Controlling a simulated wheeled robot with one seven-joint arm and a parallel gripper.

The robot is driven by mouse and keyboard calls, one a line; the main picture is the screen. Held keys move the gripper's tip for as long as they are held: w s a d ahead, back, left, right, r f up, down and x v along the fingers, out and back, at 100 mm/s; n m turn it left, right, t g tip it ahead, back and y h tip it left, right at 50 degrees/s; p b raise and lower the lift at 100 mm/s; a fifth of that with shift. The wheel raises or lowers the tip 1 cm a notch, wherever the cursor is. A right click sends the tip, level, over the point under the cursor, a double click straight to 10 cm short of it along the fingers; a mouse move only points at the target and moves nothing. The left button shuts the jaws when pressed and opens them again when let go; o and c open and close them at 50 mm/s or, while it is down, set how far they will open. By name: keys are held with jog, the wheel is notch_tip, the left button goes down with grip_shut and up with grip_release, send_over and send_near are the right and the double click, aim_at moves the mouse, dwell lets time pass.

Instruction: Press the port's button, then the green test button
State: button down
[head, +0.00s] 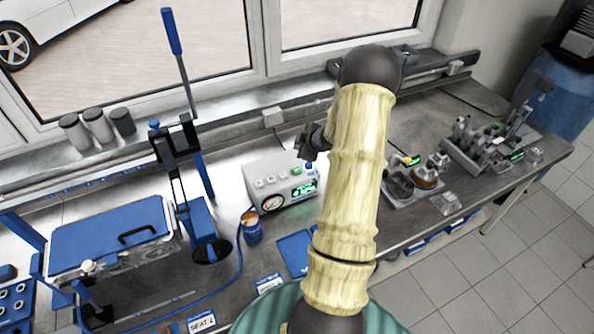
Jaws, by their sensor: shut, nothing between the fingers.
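A light grey test box (258,173) stands on the steel bench near the middle of the head view. On its top is a row of small pale buttons (270,181) with a green button (297,171) at the right end of the row. Its front has a round gauge (273,203) and a lit green display (304,193). My gripper (308,157) is dark and shut, pointing down over the right back end of the box, near the green button. A small blue part shows just below the fingertips; I cannot tell whether they touch it.
A blue-lidded case (110,237) and a blue lever press (186,150) stand left of the box. A small blue cup (251,227) is beside its front left corner. Right of my arm are a tray with parts (399,191) and a dark fixture (490,150).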

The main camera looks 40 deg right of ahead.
aim_at(299, 172)
jog(key=shift+f+b, duration=3.5)
jog(key=shift+f, duration=0.7)
jog(key=shift+f, duration=0.35)
jog(key=shift+f+b, duration=0.55)
jog(key=shift+b, duration=0.1)
jog(key=shift+r, duration=0.1)
jog(key=shift+r+p, duration=0.85)
jog(key=shift+p, duration=0.05)
jog(key=shift+r, duration=0.1)
notch_tip(299, 172, up, 5)
jog(key=p, duration=0.4)
jog(key=shift+p, duration=0.4)
